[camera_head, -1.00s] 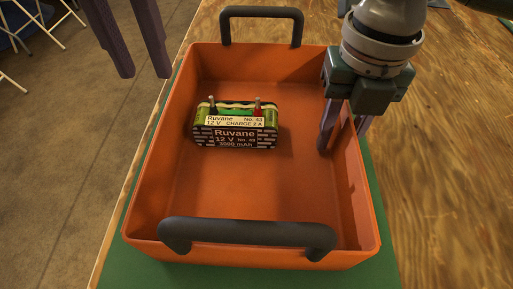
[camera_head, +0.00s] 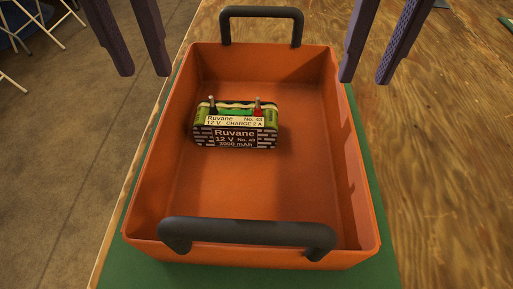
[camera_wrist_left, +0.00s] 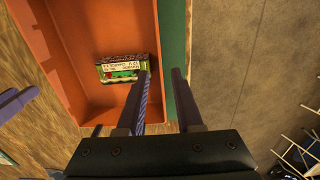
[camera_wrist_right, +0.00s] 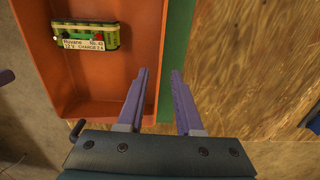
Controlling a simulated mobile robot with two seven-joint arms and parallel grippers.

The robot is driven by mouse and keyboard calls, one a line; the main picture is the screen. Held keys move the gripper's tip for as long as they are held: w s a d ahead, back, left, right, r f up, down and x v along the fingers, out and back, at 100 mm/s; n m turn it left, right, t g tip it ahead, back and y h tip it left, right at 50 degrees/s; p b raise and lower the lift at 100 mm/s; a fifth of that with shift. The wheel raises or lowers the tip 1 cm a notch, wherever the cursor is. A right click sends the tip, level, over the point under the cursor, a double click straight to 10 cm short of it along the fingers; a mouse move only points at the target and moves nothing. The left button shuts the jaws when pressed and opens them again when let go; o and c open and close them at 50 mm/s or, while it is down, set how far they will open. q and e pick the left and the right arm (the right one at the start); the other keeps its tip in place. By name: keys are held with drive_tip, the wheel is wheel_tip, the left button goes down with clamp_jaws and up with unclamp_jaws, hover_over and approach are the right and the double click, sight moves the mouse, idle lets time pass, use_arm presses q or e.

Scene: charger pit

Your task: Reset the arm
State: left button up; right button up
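My left gripper (camera_head: 142,72) is open and empty, above and to the left of the orange crate's far end in the head view; its two fingers also show apart in the left wrist view (camera_wrist_left: 160,75). My right gripper (camera_head: 364,80) is open and empty, above the crate's far right side; its fingers show apart in the right wrist view (camera_wrist_right: 161,75). The orange crate (camera_head: 230,190) has a dark handle at each end. A green battery pack (camera_head: 236,124) labelled Ruvane 12 V lies inside, left of the middle, apart from both grippers. It also shows in both wrist views.
The crate stands on a green mat (camera_head: 372,190) on a wooden table (camera_head: 445,130). The table to the right is largely clear. Concrete floor (camera_head: 70,150) lies left of the table edge, with folding chairs (camera_head: 40,30) at the far left.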

drive_tip(key=shift+a, duration=0.1)
